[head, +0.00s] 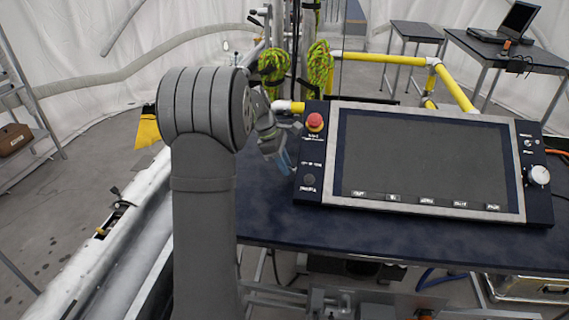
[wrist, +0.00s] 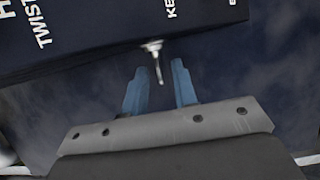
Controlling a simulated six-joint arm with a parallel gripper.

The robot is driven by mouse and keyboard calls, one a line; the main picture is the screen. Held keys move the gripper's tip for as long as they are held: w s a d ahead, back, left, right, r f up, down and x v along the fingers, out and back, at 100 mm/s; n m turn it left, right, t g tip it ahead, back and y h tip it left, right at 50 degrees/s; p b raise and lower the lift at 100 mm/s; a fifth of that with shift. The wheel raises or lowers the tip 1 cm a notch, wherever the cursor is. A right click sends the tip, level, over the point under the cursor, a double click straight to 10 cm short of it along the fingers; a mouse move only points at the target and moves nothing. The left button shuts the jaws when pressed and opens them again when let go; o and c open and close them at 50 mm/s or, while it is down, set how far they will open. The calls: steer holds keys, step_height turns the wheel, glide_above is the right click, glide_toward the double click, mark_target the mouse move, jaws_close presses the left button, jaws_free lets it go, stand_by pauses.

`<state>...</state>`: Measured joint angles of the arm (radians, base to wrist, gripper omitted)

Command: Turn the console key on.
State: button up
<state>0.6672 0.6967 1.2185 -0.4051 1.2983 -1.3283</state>
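The console (head: 325,160) is a dark, tilted panel on a dark blue table. In the wrist view the key (wrist: 155,58) is a thin metal piece sticking out from the console's edge, below a partly visible label starting "KE". My gripper (head: 285,162) is at the console's left edge in the head view. Its two blue fingers also show in the wrist view (wrist: 160,85). They are open and empty, with the key's tip showing in the gap between them. I cannot tell whether either finger touches the key. The key cannot be made out in the head view.
A red emergency button (head: 315,121) sits at the console's upper left, close to my gripper. A large screen (head: 425,158) fills its middle, and a silver knob (head: 538,175) is at its right. Yellow railing (head: 390,59) stands behind. Dark tabletop (head: 400,245) lies bare in front.

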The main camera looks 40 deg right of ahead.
jaws_close()
steer(key=shift+a, duration=0.1)
steer(key=shift+s+a+t+h, duration=0.15)
steer(key=shift+s+t+h, duration=0.05)
steer(key=shift+t+h, duration=0.6)
steer(key=h, duration=0.1)
steer(key=t, duration=0.1)
steer(key=m+t+h, duration=0.1)
steer(key=shift+s+a+f+h, duration=0.2)
steer(key=shift+s+a+h, duration=0.05)
steer(key=shift+h, duration=0.05)
steer(key=shift+s+a+f+m+t+h, duration=0.15)
steer(key=shift+m+t+h, duration=0.1)
steer(key=shift+t+h, duration=0.5)
steer(key=shift+s+a+f+m+t+h, duration=0.1)
steer(key=shift+m+t+h, duration=0.15)
steer(key=shift+t+h, duration=0.45)
steer(key=shift+s+f+m+t+h, duration=0.1)
steer(key=shift+f+m+t+h, duration=0.25)
steer(key=shift+t+h, duration=0.5)
steer(key=shift+m+h, duration=0.25)
steer(key=shift+h, duration=0.25)
